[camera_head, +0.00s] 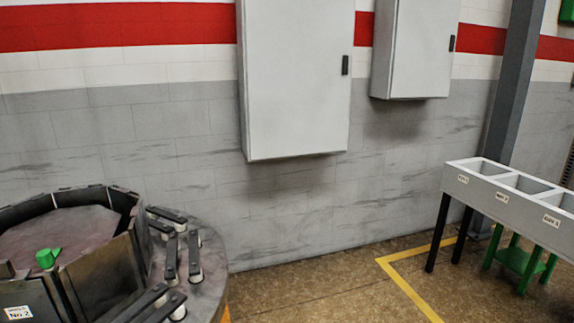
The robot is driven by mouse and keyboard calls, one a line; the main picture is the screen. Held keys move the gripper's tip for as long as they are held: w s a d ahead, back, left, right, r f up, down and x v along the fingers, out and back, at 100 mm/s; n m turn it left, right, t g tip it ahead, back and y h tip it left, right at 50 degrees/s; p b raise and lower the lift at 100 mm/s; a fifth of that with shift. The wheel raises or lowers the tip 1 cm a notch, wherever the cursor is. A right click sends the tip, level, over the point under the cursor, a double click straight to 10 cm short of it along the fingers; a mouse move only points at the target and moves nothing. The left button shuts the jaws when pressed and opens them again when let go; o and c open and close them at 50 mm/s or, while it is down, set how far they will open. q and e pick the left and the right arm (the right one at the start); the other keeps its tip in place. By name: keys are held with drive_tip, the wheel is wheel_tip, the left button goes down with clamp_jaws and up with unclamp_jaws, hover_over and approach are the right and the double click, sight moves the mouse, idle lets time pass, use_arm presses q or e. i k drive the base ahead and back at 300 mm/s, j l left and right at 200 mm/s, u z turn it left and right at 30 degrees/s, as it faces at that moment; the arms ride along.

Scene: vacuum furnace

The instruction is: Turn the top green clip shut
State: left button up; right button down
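A small green piece (46,258), possibly the green clip, is on the round furnace-like unit (207,258) at the lower left. It sits at the near edge of the unit's reddish-grey inner surface, beside the dark wall panels. At this size I cannot tell whether it is turned open or shut. No other green clip shows on the unit, whose left and lower parts are cut off by the frame. Neither of my grippers is in view.
Several dark bars on pale posts (194,258) stand on the unit's rim. Grey cabinets (296,80) hang on the wall. A grey bin table (500,200) with a green stool (519,262) under it stands at right. The floor between is clear, with a yellow line (405,287).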

sight(45, 258)
drive_tip(key=u, duration=1.4)
